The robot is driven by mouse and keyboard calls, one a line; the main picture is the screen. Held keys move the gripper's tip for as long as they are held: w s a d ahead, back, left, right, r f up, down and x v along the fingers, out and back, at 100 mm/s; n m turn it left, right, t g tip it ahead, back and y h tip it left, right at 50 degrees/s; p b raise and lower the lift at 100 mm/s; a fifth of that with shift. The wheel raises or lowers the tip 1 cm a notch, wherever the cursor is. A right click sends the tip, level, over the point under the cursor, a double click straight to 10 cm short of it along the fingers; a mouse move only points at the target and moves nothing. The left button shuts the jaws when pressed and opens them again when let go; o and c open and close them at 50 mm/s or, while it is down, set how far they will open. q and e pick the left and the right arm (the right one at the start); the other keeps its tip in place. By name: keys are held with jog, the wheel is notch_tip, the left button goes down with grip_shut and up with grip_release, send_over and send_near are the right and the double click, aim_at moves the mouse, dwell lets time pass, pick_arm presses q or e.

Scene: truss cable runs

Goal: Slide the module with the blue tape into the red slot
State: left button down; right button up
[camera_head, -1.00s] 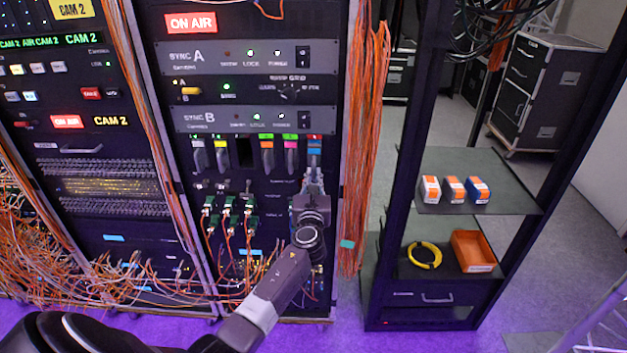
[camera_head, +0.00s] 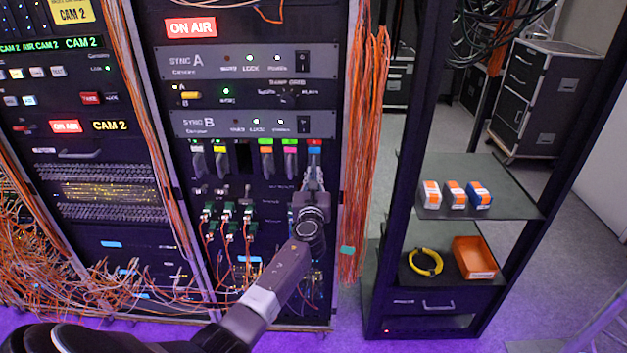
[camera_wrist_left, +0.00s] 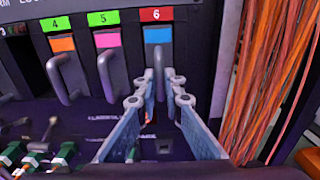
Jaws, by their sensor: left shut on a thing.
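The module with the blue tape (camera_wrist_left: 157,35) sits under the red label 6 (camera_wrist_left: 156,14), in the red slot at the right end of the row. Its face looks about level with its neighbours. The blue tape also shows in the head view (camera_head: 315,150), below the red label (camera_head: 314,142). My left gripper (camera_wrist_left: 160,78) is shut on the module's grey handle, with one finger on each side. In the head view my left gripper (camera_head: 314,180) reaches up to the module from below. My right gripper is not in view.
Modules with pink tape (camera_wrist_left: 107,39) and orange tape (camera_wrist_left: 63,44) sit just to the left. A dark empty slot (camera_head: 243,156) lies farther left. Orange cables (camera_wrist_left: 270,80) hang close on the right. Green connectors (camera_head: 228,212) are below left. A shelf rack (camera_head: 480,185) stands at the right.

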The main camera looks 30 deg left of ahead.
pick_arm(q)
jog(key=shift+w+a, duration=0.1)
jog(key=shift+w, duration=0.1)
jog(key=shift+r, duration=0.2)
jog(key=c, duration=2)
grip_release()
jog(key=shift+a+f, duration=0.1)
jog(key=shift+f, duration=0.05)
jog(key=shift+o, duration=0.2)
